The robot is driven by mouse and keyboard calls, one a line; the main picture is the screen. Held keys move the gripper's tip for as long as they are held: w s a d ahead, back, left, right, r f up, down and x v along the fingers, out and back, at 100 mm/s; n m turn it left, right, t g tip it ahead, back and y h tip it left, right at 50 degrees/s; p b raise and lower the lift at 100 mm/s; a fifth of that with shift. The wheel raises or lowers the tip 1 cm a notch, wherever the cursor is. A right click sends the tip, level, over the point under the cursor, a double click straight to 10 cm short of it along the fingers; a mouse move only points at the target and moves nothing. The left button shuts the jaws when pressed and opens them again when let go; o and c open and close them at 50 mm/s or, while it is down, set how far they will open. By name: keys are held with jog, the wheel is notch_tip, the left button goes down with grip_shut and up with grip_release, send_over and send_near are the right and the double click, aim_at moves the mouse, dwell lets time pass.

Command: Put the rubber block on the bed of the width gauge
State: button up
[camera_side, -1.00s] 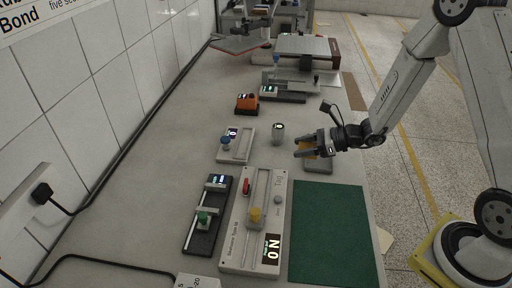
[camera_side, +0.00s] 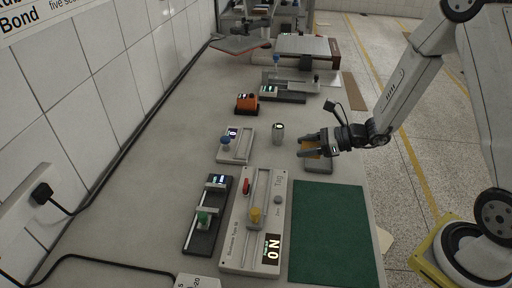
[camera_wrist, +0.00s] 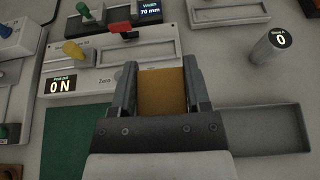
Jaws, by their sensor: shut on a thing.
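My gripper (camera_wrist: 160,84) is shut on an ochre rubber block (camera_wrist: 162,94), which sits between its two fingers. In the side view my gripper (camera_side: 308,146) is over the small grey tray (camera_side: 319,167), with only a little of the block showing. I cannot tell whether the block is clear of the tray. The width gauge (camera_side: 203,232) is a dark device with a green knob and a lit display, left of the tug gauge. In the wrist view its display (camera_wrist: 150,10) reads 70 mm at the top, partly cut off; its bed is mostly hidden there.
The pale tug gauge (camera_side: 238,252), reading 0 N, lies between my gripper and the width gauge. A green mat (camera_side: 335,235) is at the near right. A small grey cylinder (camera_side: 278,134) and a pale device with a blue knob (camera_side: 234,154) stand behind.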

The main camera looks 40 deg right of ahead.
aim_at(314, 145)
jog(key=w+r+m+t+h, duration=0.1)
jog(key=w+r+m+h, duration=0.1)
jog(key=r, duration=0.4)
jog(key=w+r+m+t+h, duration=0.2)
jog(key=r+m+h, duration=0.1)
jog(key=r, duration=0.4)
jog(key=shift+d+r, duration=0.15)
jog(key=shift+d, duration=0.2)
jog(key=shift+s, duration=0.1)
jog(key=s+f+y, duration=0.1)
jog(key=f, duration=0.2)
jog(key=s+f+n, duration=0.1)
jog(key=s+f, duration=0.1)
jog(key=f, duration=0.2)
jog(key=s+d+f+n+g+y, duration=0.1)
jog(key=f, duration=0.2)
jog(key=shift+s+d+f+y, duration=0.1)
jog(key=shift+s+f+y, duration=0.2)
jog(key=shift+s+f, duration=0.1)
jog(key=s+a+f+n+g+y, duration=0.2)
jog(key=s+f+n, duration=0.1)
jog(key=s+f, duration=0.4)
jog(key=shift+s+f, duration=0.15)
jog(key=shift+s, duration=0.9)
jog(key=shift+f, duration=0.1)
